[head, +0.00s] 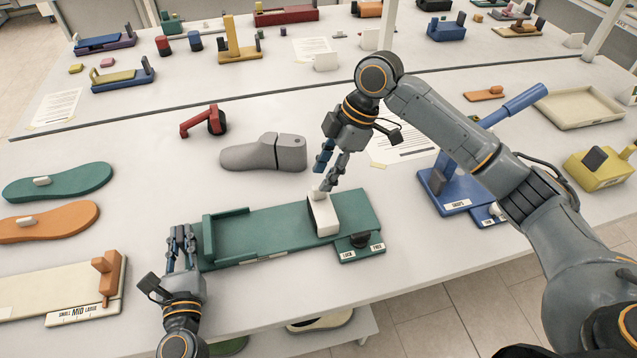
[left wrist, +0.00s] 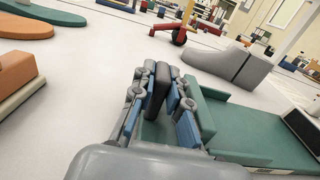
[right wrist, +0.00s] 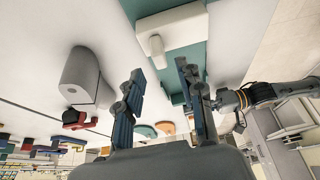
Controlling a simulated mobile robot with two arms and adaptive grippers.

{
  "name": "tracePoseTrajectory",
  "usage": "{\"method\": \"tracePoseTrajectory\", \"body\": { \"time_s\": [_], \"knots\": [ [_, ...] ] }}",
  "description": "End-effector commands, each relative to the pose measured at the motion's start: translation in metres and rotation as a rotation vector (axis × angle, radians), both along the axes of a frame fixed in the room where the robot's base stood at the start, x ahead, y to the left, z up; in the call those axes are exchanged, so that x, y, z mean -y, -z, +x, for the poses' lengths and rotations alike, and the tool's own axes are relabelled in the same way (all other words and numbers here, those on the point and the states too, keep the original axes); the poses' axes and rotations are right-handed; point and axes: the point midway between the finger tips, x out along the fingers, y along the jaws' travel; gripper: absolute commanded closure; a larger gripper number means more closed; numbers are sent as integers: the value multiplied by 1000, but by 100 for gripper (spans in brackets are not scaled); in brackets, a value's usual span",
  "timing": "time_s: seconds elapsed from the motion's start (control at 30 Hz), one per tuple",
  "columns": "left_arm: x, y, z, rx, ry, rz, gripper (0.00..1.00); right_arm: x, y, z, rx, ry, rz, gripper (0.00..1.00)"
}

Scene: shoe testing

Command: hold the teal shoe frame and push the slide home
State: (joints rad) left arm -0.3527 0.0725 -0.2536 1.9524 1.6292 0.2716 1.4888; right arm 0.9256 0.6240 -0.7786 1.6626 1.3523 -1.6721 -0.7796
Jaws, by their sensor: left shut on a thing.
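The teal shoe frame (head: 265,225) lies on the table, with a raised heel wall at its left end. My left gripper (head: 182,238) is shut on a dark upright tab (left wrist: 160,88) at that end, seen between its fingers in the left wrist view. The white slide (head: 322,217) sits across the frame's right part, apart from the heel wall, with a short peg on top. My right gripper (head: 331,168) is open and empty, just above the peg; the slide also shows ahead of it in the right wrist view (right wrist: 180,25).
A dark knob (head: 360,240) sits by LOCK and FREE labels at the frame's front right. A grey shoe last (head: 262,153) and a red tool (head: 207,121) lie behind. Teal (head: 58,182) and orange (head: 48,222) soles lie left. A blue lever device (head: 460,185) stands right.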

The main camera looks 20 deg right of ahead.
Motion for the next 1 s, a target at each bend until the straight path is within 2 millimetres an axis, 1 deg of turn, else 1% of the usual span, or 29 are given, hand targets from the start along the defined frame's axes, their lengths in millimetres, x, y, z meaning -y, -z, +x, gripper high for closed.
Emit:
{"method": "tracePoseTrajectory", "body": {
  "time_s": [0.03, 0.1, 0.2, 0.33, 0.5, 0.83, 0.87, 0.9, 0.97, 1.0],
  "knots": [
    [-1, 0, 0, 0, -1, 1, 100, 5, -12, 1, 4, 2, 0, 62],
    [-1, 0, 0, 0, -1, 1, 100, 11, -25, 1, 4, 1, 0, 62],
    [-1, 0, 0, 0, -1, 1, 100, 17, -42, 1, 4, -1, 0, 62],
    [-1, 0, 0, 1, -1, 1, 100, 23, -57, 0, 1, -1, 1, 62],
    [-1, 0, 0, 1, -1, 1, 100, 27, -64, 0, -1, -2, 0, 62],
    [-1, 0, 0, 1, -1, 1, 100, 27, -64, 0, -1, -2, 1, 62],
    [-1, 0, 0, 1, -1, 1, 79, 26, -64, 0, -1, -2, 1, 62],
    [-1, 0, 0, 1, -1, 1, 71, 26, -64, 0, -1, -2, 1, 62],
    [-1, 0, 0, 1, -1, 1, 59, 26, -64, 0, -1, -2, 1, 62],
    [-1, 0, 0, 1, -1, 1, 59, 26, -64, 0, -1, -2, 1, 62]
  ]
}}
